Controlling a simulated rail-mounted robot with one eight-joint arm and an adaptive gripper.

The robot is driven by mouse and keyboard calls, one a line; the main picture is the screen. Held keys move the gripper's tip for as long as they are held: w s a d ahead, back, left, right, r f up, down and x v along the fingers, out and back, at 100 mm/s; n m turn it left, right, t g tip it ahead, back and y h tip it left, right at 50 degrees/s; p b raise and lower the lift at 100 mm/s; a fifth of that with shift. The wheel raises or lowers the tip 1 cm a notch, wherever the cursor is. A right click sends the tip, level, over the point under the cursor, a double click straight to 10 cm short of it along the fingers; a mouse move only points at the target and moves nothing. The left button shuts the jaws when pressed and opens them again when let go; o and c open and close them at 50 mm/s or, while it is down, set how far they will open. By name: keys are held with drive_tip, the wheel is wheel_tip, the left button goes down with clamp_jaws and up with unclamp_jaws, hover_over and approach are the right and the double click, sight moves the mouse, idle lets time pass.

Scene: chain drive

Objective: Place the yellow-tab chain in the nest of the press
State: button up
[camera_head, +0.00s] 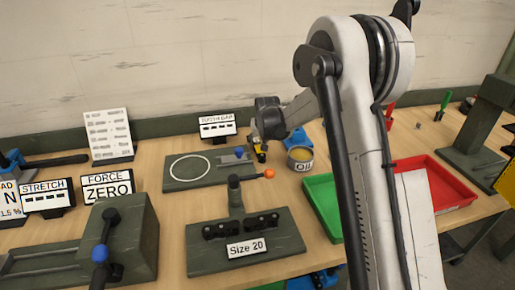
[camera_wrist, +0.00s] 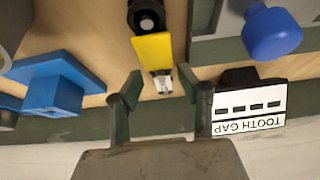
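A yellow tab (camera_wrist: 153,52) with a black round part and a small pale metal piece at its end shows in the wrist view; I cannot make out chain links. In the head view the yellow piece (camera_head: 259,148) is a small patch under my gripper (camera_head: 262,135). My gripper (camera_wrist: 160,82) is open, with its fingers apart on either side of the metal piece; contact cannot be told. A dark green fixture (camera_head: 280,232) marked "Size 20", with an orange-knobbed lever, stands at front centre. Another fixture (camera_head: 132,235) with a blue-knobbed lever stands at left. Which one is the press is unclear.
A circle-marked plate (camera_head: 180,183) with a blue knob (camera_wrist: 272,35) lies beside the yellow tab. A "TOOTH GAP" sign (camera_wrist: 250,106) stands near my gripper. The oil can (camera_head: 300,158), a blue stand (camera_wrist: 50,85), a green tray (camera_head: 322,205) and a red tray (camera_head: 455,178) are to the right.

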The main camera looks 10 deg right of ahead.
drive_tip(key=shift+x, duration=1.25)
clamp_jaws()
